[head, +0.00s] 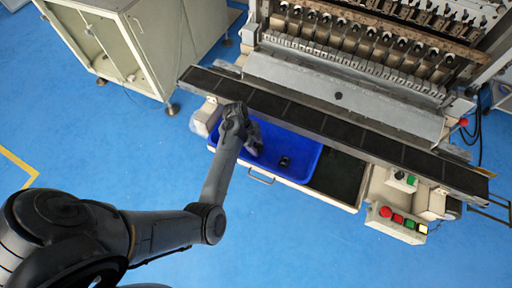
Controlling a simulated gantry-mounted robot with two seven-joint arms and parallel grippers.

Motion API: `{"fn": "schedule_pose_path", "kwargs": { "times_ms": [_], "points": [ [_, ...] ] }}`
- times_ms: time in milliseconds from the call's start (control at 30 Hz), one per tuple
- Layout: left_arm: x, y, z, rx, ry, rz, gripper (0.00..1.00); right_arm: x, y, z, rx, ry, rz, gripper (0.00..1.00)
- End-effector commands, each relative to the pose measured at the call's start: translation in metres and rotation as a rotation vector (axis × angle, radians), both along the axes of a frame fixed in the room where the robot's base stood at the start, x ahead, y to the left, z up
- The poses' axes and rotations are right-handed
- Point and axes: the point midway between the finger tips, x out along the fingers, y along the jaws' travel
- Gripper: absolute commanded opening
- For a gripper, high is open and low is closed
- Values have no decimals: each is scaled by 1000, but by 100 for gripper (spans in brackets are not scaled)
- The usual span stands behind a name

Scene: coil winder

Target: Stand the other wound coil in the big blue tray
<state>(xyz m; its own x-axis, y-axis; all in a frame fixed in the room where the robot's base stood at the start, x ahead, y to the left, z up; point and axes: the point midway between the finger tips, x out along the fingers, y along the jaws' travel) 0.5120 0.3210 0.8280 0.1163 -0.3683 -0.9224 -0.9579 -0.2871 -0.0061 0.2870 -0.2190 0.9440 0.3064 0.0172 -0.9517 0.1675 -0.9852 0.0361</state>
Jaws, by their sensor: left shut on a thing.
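The big blue tray (304,168) sits in the machine's lower front, below the long dark belt. A small dark wound coil (284,162) is in the tray, right of my left gripper; I cannot tell whether it stands or lies. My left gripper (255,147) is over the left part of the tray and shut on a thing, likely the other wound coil. The gripper and wrist hide that thing, and its height above the tray floor is unclear. My right gripper is not in view.
The long dark belt (330,122) runs just behind the tray, with the winding machine (340,75) above it. A dark compartment (338,175) adjoins the tray on the right. A button box (396,224) stands at the lower right. The tray's right part is mostly free.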

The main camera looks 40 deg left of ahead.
Motion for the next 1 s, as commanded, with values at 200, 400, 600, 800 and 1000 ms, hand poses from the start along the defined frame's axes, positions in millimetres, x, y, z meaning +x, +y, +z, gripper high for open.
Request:
{"fn": "schedule_pose_path", "kwargs": {
  "times_ms": [200,400,600,800,1000],
  "points": [
    [0,0,-13,0,-1,0,15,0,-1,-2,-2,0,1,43],
    [0,0,-13,0,-1,0,15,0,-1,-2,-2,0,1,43],
    [0,0,-16,0,0,1,56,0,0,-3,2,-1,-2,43],
    [0,0,-16,0,0,0,69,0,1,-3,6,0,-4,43],
    [0,0,-14,0,0,0,69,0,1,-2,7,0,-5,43]
  ]
}}
